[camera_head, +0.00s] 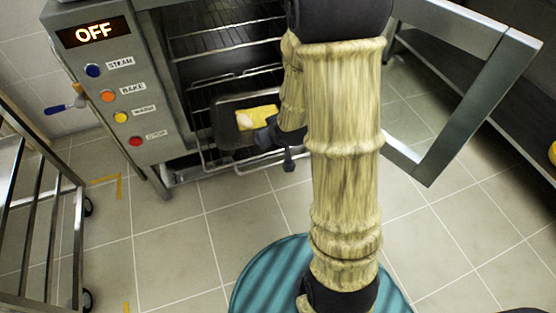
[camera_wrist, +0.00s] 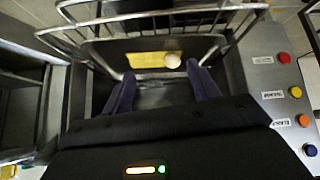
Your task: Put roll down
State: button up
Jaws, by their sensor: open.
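A small pale roll (camera_head: 244,119) sits on a yellow sheet (camera_head: 264,113) on a dark tray (camera_head: 228,104) in the oven. In the wrist view, the roll (camera_wrist: 172,60) rests at the right end of the yellow sheet (camera_wrist: 146,59). My gripper (camera_head: 268,137) is at the tray's right side in the head view. In the wrist view, my gripper (camera_wrist: 161,80) has its two dark fingers spread apart with nothing between them; the roll is just beyond the fingertips, near the right finger. My arm covers part of the oven opening in the head view.
The oven's control panel (camera_head: 120,90) reads OFF and has several coloured buttons. Wire racks (camera_head: 225,38) lie above the tray. The open oven door (camera_head: 455,110) stands to the right of my arm. A metal rack cart (camera_head: 40,190) is at the left. The tiled floor between is clear.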

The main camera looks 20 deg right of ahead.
jog(key=s+a+r+g, duration=0.1)
jog(key=s+r+g, duration=0.1)
jog(key=s, duration=0.4)
jog(key=s+a+r+m+g, duration=0.1)
jog(key=s+a+r+g, duration=0.1)
jog(key=s, duration=0.5)
jog(key=shift+s+r+m+g, duration=0.3)
jog(key=shift+r+g, duration=0.3)
jog(key=shift+r, duration=0.15)
jog(key=shift+w, duration=0.1)
jog(key=w+p+v, duration=0.1)
jog(key=p+v, duration=0.4)
jog(key=p, duration=0.1)
jog(key=shift+r, duration=0.55)
jog(key=shift+a, duration=0.1)
jog(key=shift+c, duration=0.2)
jog(key=c, duration=0.4)
jog(key=shift+w, duration=0.15)
jog(key=shift+c, duration=0.4)
